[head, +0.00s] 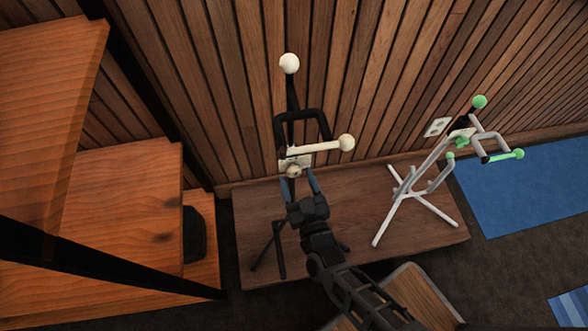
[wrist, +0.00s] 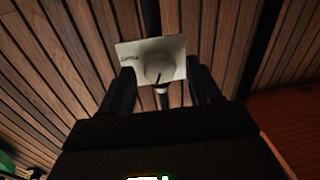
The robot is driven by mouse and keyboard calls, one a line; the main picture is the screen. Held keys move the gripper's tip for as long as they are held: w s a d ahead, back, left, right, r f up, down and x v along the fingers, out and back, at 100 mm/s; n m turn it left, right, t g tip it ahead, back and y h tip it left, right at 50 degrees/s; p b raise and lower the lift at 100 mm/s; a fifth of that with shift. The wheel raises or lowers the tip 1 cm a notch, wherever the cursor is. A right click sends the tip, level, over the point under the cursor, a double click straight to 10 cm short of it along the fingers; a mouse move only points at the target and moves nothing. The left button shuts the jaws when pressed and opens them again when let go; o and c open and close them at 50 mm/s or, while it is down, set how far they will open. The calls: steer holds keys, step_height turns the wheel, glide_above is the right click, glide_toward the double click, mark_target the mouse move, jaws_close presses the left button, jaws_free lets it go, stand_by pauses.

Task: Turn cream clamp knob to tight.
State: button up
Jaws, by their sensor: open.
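The cream clamp knob (head: 293,171) sits on a cream plate (head: 286,160) on the black stand (head: 291,94) with cream ball ends. In the wrist view the round knob (wrist: 159,68) shows in front of the plate (wrist: 127,50), with a dark mark at its lower edge. My gripper (head: 299,182) is open in front of the knob, just below it in the head view. In the wrist view its two fingers (wrist: 160,88) stand on either side of the knob, with gaps visible. I cannot tell whether the fingertips reach around it.
A white stand (head: 408,192) with green ends stands to the right on the low wooden bench (head: 345,215). Wooden shelves (head: 120,215) are at the left. A slatted wall (head: 390,70) is close behind. A wooden stool (head: 425,295) is near my arm.

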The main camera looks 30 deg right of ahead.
mark_target(295, 175)
steer(key=shift+x, duration=1.5)
steer(key=c, duration=1)
steer(key=shift+f+m+b, duration=0.15)
steer(key=shift+m+b, duration=0.25)
steer(key=shift+b, duration=0.15)
steer(key=shift+m, duration=0.3)
steer(key=o, duration=1)
